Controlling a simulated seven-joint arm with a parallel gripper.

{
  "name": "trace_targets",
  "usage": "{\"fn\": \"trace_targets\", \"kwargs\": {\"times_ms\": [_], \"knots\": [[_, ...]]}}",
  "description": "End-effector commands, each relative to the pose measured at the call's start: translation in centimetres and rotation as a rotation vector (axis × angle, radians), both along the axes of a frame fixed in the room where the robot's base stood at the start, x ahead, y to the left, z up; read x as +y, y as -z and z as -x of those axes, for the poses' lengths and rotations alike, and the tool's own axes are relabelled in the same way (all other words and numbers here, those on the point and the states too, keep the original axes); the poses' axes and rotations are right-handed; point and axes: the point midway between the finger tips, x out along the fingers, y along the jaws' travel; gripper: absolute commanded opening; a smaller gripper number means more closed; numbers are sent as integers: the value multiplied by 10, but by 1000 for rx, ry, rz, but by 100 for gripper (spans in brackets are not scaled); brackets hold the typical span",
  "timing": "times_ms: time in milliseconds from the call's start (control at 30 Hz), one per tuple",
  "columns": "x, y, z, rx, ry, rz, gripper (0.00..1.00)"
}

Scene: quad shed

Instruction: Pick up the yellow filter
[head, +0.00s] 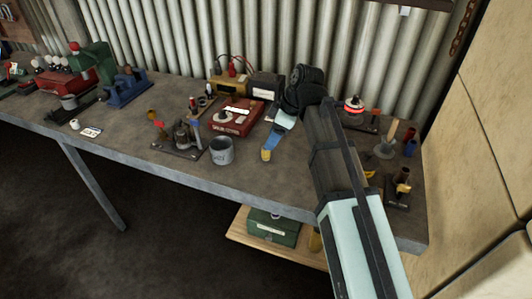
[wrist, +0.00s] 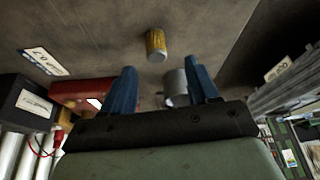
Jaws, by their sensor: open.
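The yellow filter (wrist: 156,45) is a short yellow cylinder with a pale end. In the wrist view it stands on the grey bench just beyond my fingertips, roughly centred between them and apart from both. In the head view the filter (head: 266,156) shows as a small yellow patch at the tip of my fingers, partly hidden by them. My gripper (wrist: 162,67) has two blue fingers spread wide with nothing held. In the head view my gripper (head: 273,140) points down toward the bench, right of the grey cup. The exact gap to the filter is hard to tell.
A grey metal cup (head: 221,151) stands close left of my fingers. A red box (head: 236,117) and a black-fronted box (head: 265,86) sit behind. A jig with posts (head: 183,139) is further left. Small items, including a funnel (head: 385,149), crowd the right end.

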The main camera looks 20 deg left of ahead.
Motion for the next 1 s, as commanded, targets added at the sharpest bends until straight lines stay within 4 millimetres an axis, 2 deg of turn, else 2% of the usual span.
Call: {"fn": "trace_targets", "kwargs": {"times_ms": [133,467,800,1000], "knots": [[5,12,1,0,-1,0,59],[9,24,0,0,0,1,59],[23,60,-1,0,-1,1,59],[25,65,-1,-1,-1,1,59]]}}
